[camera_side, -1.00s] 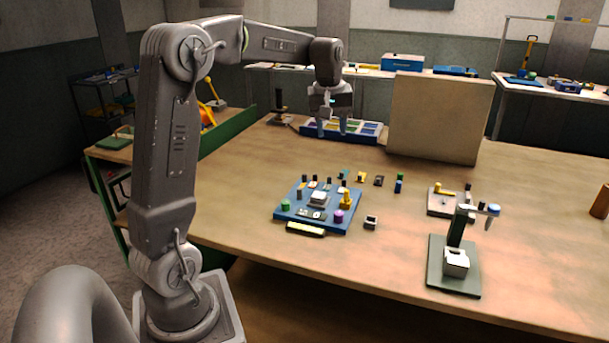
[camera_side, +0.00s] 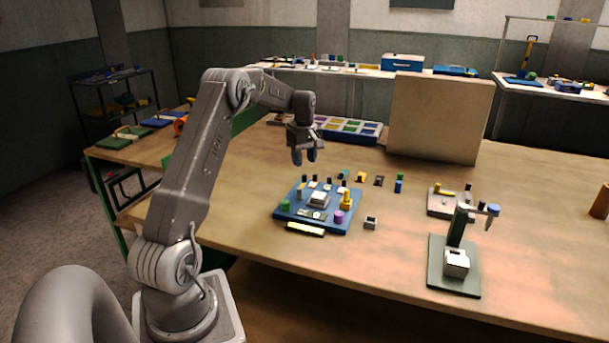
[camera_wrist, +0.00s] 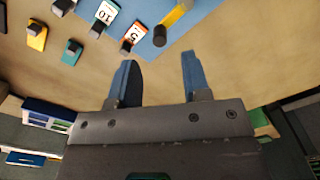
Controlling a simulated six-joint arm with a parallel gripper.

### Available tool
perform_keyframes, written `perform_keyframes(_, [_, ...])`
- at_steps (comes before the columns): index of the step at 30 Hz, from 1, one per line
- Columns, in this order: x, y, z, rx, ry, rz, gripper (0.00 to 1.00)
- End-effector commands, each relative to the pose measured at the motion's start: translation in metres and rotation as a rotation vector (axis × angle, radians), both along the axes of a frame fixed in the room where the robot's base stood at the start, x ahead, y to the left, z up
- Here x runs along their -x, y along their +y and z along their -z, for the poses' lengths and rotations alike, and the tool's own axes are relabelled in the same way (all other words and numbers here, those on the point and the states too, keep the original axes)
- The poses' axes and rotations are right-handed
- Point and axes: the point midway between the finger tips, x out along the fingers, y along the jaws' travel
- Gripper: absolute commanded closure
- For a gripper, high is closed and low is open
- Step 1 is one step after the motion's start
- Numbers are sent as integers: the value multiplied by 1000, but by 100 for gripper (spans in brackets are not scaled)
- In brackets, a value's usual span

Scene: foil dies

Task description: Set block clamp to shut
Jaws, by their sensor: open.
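The blue board (camera_side: 290,216) lies on the table with a pale block (camera_side: 318,199) at its middle. A yellow upright piece (camera_side: 346,200) stands on its right side; I cannot tell for sure that it is the block clamp, or whether it is open or shut. In the wrist view a yellow bar with a dark end (camera_wrist: 176,15) lies over the blue board's edge, cut off by the frame's top. My gripper (camera_side: 304,157) is open and empty, pointing down above the table behind the board. Its two blue fingers show apart in the wrist view (camera_wrist: 157,60).
Several small coloured tabs, two marked with numbers, stand along the board's far edge. A purple knob (camera_side: 339,216) and green knob (camera_side: 285,205) sit on the board. A dark green press (camera_side: 445,281) and a plate with a yellow lever (camera_side: 437,208) stand right. A tan panel (camera_side: 440,118) stands behind.

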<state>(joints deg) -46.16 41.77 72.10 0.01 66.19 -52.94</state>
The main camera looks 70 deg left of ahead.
Motion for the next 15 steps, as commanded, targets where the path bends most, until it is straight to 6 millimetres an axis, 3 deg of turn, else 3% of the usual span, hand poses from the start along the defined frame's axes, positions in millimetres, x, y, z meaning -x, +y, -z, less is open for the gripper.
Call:
perform_keyframes(3, [0,-1,24,2,3,1,56])
perform_keyframes(7, [0,0,43,1,1,1,56])
perform_keyframes(15, [0,0,58,-1,0,1,56])
